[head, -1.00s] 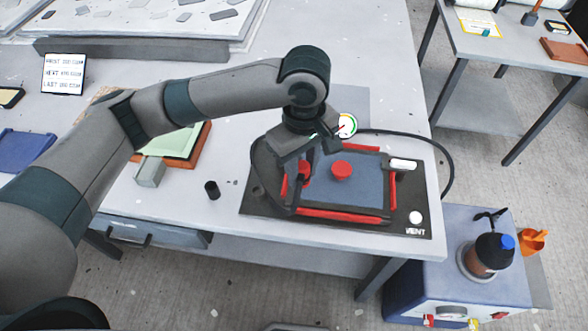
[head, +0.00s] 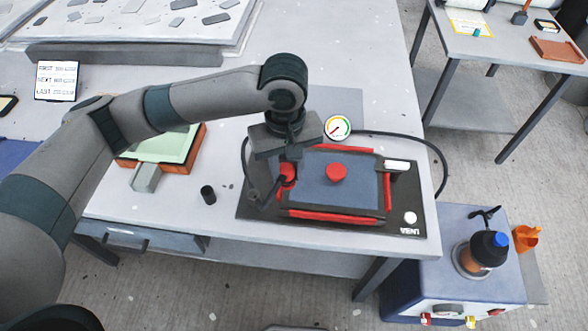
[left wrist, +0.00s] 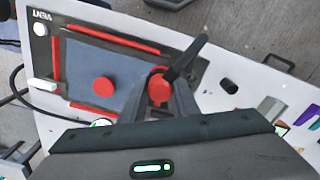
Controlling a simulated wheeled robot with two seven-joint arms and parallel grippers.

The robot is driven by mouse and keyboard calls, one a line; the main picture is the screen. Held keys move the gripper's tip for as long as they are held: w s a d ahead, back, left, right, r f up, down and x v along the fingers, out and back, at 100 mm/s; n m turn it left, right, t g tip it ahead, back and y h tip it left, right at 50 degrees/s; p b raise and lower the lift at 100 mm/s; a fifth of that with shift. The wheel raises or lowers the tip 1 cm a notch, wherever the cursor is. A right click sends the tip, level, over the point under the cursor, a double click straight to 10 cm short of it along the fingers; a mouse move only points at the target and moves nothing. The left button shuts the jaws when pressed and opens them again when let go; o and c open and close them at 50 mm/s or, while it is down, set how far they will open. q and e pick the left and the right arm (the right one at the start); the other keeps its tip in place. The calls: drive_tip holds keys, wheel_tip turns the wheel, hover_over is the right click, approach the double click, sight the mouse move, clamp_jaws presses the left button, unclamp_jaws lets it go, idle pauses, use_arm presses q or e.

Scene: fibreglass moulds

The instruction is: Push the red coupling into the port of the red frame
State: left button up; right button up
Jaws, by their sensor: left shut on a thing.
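The red frame (head: 345,217) lies on a dark board on the table, around a blue-grey panel. A round red piece (head: 336,172) stands in the middle of the panel; it also shows in the left wrist view (left wrist: 103,87). I cannot tell whether it is the port. My left gripper (head: 284,172) is over the left side of the frame, pointing down. It is shut on the red coupling (left wrist: 160,86), from which a black part sticks out. The coupling (head: 288,177) is partly hidden by the fingers and is apart from the round piece. My right gripper is not in view.
A gauge (head: 338,128) stands behind the frame, with a black hose (head: 440,165) curving right. A white piece (head: 397,165) lies at the board's right. A small black cylinder (head: 208,195) and a green-topped block (head: 165,145) are left. A blue pump unit (head: 440,270) stands beyond the table.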

use_arm(q)
drive_tip(key=w+a+f+m+p, duration=0.2)
drive_tip(key=a+m, duration=0.7)
drive_tip(key=m, duration=0.5)
drive_tip(key=shift+f+p, duration=0.3)
drive_tip(key=shift+f, duration=0.2)
drive_tip(key=shift+w+a+f, duration=0.1)
drive_tip(key=shift+f, duration=0.1)
wheel_tip(320, 180, down, 5)
drive_tip(key=b, duration=0.6)
drive_tip(key=shift+f+b, duration=0.2)
drive_tip(key=shift+b, duration=0.15)
drive_tip(key=shift+p, duration=1.9)
idle(1.5)
drive_tip(key=shift+f, duration=0.6)
idle(0.7)
